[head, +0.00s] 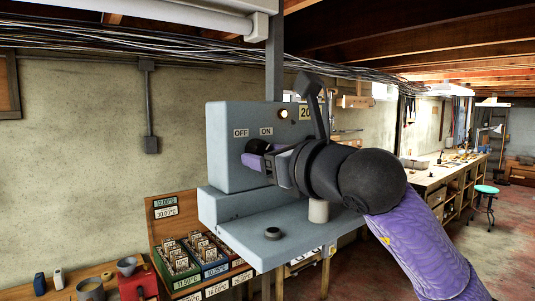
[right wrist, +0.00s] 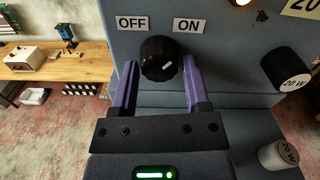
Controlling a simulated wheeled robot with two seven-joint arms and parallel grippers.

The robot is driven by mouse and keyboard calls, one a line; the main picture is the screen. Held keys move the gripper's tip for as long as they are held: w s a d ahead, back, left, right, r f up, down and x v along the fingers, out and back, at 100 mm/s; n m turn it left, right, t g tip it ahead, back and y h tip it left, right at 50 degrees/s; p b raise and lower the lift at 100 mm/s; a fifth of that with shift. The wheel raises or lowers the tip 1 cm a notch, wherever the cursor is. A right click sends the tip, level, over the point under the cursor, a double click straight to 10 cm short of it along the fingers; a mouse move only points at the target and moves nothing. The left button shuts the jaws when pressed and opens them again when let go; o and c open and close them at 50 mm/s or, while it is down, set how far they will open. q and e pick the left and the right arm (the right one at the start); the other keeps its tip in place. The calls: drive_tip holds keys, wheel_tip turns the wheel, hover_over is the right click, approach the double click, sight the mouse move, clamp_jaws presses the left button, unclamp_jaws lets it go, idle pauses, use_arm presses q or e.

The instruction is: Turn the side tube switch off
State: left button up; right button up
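The grey-blue machine (head: 225,170) stands in the middle of the head view, with an OFF label (head: 241,133) on the left and an ON label (head: 266,131) on the right. A lamp (head: 283,114) beside them glows. In the right wrist view a round black switch knob (right wrist: 158,56) sits below and between the two labels; a small white mark shows at its lower right. My right gripper (head: 257,157) is open, its purple fingers either side of the knob, with small gaps showing. The gripper hides most of the knob in the head view. My left gripper is not in view.
A black cylinder marked 20 W (right wrist: 286,72) and a pale cylinder (right wrist: 281,155) are right of my right gripper. The machine's ledge has a dark button (head: 272,233). A sample rack (head: 195,255) stands below left. A long workbench (head: 440,180) runs along the right.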

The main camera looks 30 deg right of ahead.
clamp_jaws()
drive_tip(key=shift+n, duration=0.3)
drive_tip(key=shift+d+r+n+b, duration=0.1)
drive_tip(key=shift+n+b, duration=0.2)
drive_tip(key=shift+n, duration=3.5)
drive_tip(key=shift+d+r+n+b, duration=0.1)
drive_tip(key=shift+n+b, duration=0.15)
drive_tip(key=shift+n, duration=3.55)
drive_tip(key=shift+o, duration=2.1)
unclamp_jaws()
